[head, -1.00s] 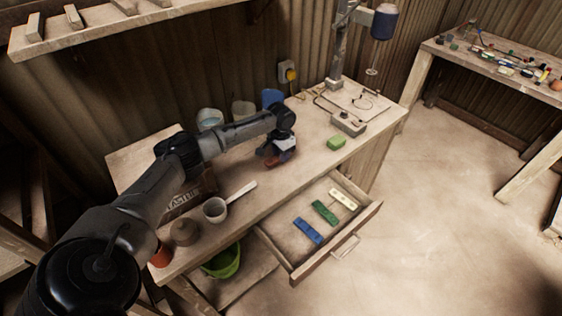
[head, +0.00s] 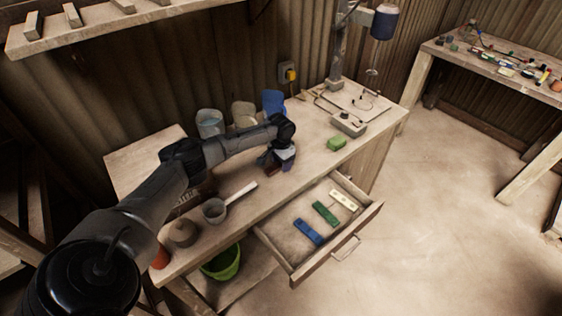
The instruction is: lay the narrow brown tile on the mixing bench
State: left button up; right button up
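The mixing bench (head: 305,150) is the long wooden bench in the head view, with an open drawer at its front. My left gripper (head: 275,165) points down low over the middle of the bench top. A small reddish-brown piece (head: 272,170), which may be the narrow brown tile, shows at its fingertips. The gripper hides most of it. I cannot tell whether the fingers are shut on it or whether it touches the bench. My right gripper is not in view.
The open drawer (head: 293,262) holds a blue tile (head: 308,232), a green tile (head: 325,213) and a cream tile (head: 343,200).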

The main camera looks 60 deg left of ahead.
pick_arm(q)
notch_tip(320, 180, up, 12)
jog(key=shift+r+p, duration=0.15)
jog(key=shift+p, duration=1.05)
dwell(0.9)
